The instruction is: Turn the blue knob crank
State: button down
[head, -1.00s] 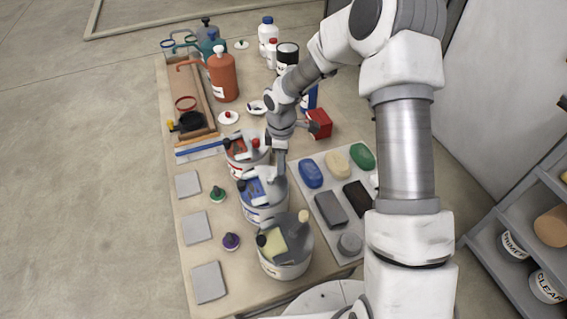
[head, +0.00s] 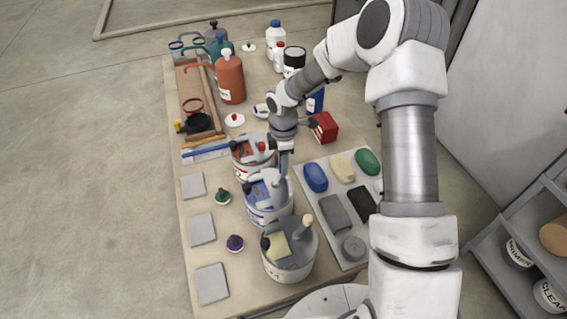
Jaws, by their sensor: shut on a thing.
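The middle tub (head: 268,213) on the table is white with blue markings and has a blue-topped part (head: 264,189) across its opening. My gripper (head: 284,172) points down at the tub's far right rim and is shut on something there. The crank's blue knob cannot be made out separately, as my fingers and wrist cover that spot. The fingertips are small and partly merge with the tub top.
A tub with red parts (head: 252,172) stands just behind, and a grey tub with a yellow block (head: 288,266) in front. A grey tray (head: 325,220) with blocks lies to the right. A red box (head: 325,127) and an orange bottle (head: 230,82) stand farther back.

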jog(key=shift+w, duration=0.1)
jog(key=c, duration=0.6)
grip_release()
notch_tip(320, 180, up, 18)
jog(key=shift+f, duration=0.25)
